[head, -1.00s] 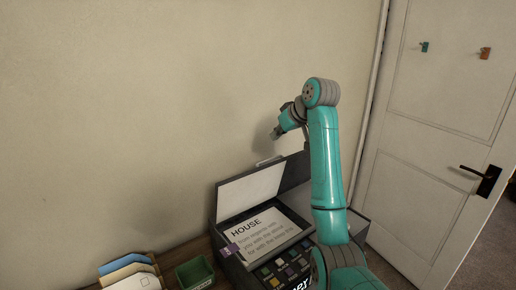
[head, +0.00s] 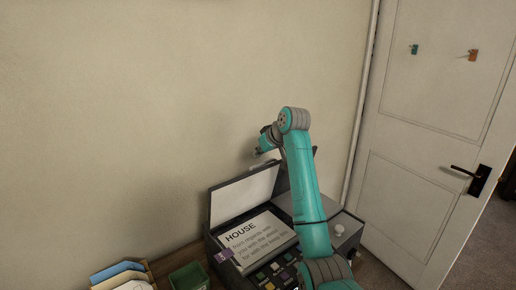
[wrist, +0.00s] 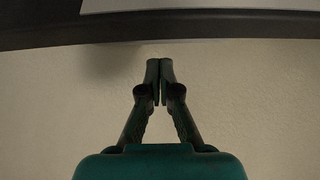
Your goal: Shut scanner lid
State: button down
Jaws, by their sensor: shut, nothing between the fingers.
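The scanner (head: 338,232) stands on the desk by the wall, with a page headed HOUSE (head: 256,239) lying on its bed. Its lid (head: 245,199) is raised and leans back toward the wall, its white inner face showing. My gripper shows in the wrist view (wrist: 160,70) with its fingers together and empty, in front of the bare wall. The dark edge of the lid (wrist: 60,36) crosses the top of that view, apart from the fingertips. In the head view the gripper is behind the lid's upper edge, its fingertips not clear.
A green bin (head: 188,277) and several coloured folders (head: 120,273) stand left of the scanner. The wall (head: 130,120) is close behind the lid. A white door (head: 420,130) with a black handle (head: 472,178) is at the right.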

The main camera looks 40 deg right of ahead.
jog(key=shift+s+f, duration=0.25)
jog(key=shift+s, duration=0.25)
jog(key=shift+s+f, duration=0.25)
jog(key=shift+s, duration=0.25)
